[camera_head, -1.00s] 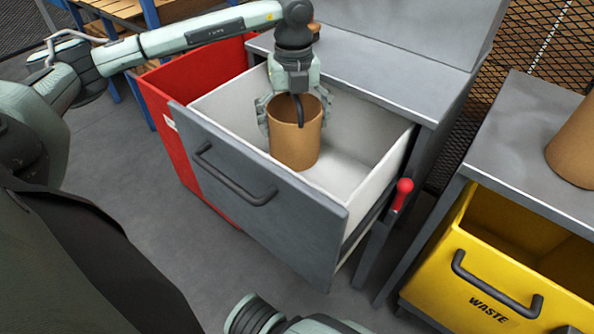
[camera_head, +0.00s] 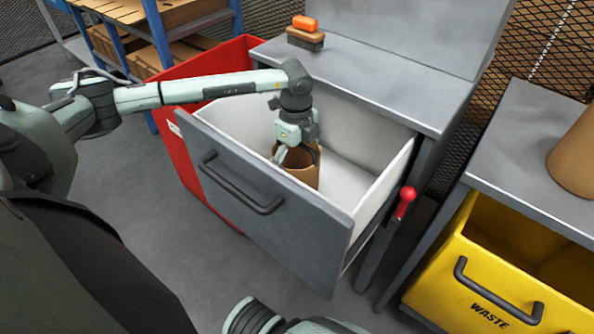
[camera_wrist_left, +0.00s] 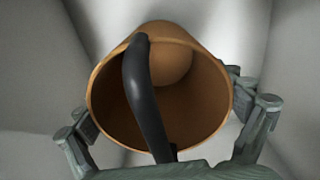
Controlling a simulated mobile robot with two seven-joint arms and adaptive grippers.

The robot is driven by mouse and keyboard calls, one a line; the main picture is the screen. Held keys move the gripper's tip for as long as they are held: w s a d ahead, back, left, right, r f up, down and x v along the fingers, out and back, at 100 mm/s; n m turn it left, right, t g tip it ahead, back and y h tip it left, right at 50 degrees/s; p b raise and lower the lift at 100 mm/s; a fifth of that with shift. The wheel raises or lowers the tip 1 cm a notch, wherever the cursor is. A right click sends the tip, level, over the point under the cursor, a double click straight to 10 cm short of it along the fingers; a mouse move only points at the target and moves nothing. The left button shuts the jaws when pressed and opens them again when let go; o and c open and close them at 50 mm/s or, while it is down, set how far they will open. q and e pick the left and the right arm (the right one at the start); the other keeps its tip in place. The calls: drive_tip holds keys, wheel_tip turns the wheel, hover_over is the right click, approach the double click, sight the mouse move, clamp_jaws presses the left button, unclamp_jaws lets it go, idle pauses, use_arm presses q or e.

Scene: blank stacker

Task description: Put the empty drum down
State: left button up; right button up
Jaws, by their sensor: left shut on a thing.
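The empty drum (camera_head: 306,175) is a brown, open-topped cylinder inside the open drawer (camera_head: 255,197). It looks upright; its lower part is hidden behind the grey drawer front. My left gripper (camera_head: 297,154) points down at the drum's top and is shut on it. In the left wrist view my fingers grip the drum (camera_wrist_left: 195,115) from both sides, and its inside looks empty. A dark curved bar (camera_wrist_left: 143,90) crosses its mouth. I cannot tell whether the drum touches the drawer's floor. My right gripper is out of view.
The drawer's white floor is bare right of the drum. A red bin (camera_head: 178,150) stands left of the drawer. A red-knobbed lever (camera_head: 406,196) is on its right. A yellow waste bin (camera_head: 480,270) and another brown drum (camera_head: 578,160) are farther right. An orange-topped block (camera_head: 306,32) lies on the bench.

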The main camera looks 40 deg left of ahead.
use_arm(q)
wheel_tip(320, 180, down, 2)
drive_tip(key=shift+f, duration=0.1)
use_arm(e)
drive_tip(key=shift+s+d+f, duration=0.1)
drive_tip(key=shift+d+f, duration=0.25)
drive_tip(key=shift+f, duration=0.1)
use_arm(q)
drive_tip(key=shift+f, duration=0.1)
